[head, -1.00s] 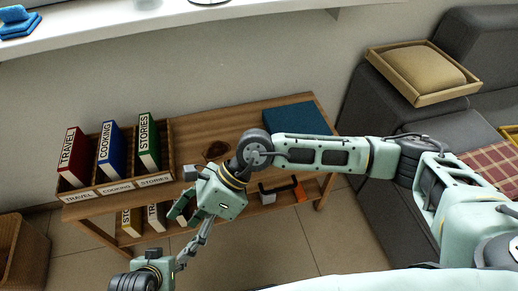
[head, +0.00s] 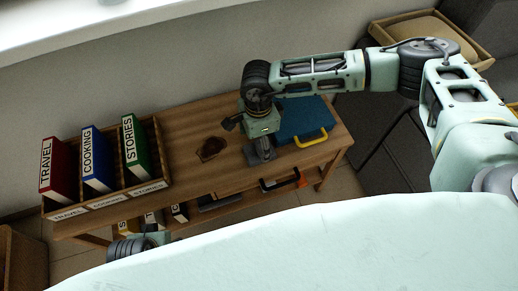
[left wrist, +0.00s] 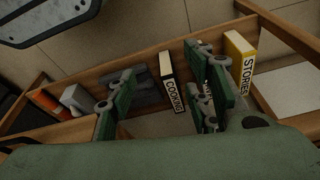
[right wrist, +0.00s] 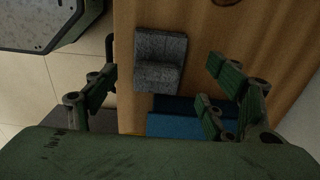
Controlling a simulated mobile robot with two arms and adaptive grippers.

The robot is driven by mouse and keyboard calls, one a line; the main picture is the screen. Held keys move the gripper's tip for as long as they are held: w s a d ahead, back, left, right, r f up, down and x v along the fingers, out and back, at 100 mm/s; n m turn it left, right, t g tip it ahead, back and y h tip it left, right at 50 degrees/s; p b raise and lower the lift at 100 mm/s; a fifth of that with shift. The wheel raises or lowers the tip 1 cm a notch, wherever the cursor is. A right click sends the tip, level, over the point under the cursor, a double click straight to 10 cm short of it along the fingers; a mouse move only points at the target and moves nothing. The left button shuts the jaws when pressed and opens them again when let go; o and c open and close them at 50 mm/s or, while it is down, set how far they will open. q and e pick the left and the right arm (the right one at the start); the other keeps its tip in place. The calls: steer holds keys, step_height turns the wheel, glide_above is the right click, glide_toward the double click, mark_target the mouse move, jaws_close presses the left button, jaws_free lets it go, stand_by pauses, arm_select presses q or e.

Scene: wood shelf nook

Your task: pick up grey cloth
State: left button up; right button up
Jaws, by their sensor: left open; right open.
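The grey cloth (right wrist: 160,60) is a small folded, textured piece lying on the wooden top of the shelf unit. In the head view the grey cloth (head: 262,152) shows just below my right gripper (head: 254,138). In the right wrist view my right gripper (right wrist: 164,78) is open, and the cloth lies between and beyond its fingers, not gripped. My left gripper (left wrist: 160,82) is open near the lower shelf, with a COOKING book (left wrist: 172,80) between its fingers in the picture. In the head view the left fingers are hidden.
A blue case (head: 303,118) with a yellow handle lies right of the cloth. A wooden divider box (head: 160,150) holds red, blue and green binders at the left. The lower shelf holds books and a dark toolbox-like item.

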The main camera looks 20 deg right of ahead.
mark_target(260, 146)
step_height(260, 146, down, 4)
steer(key=shift+s+d+r, duration=0.1)
steer(key=shift+s+r, duration=0.05)
steer(key=shift+r, duration=0.05)
arm_select(q)
step_height(260, 146, up, 2)
arm_select(e)
steer(key=c, duration=1.2)
steer(key=shift+c, duration=0.3)
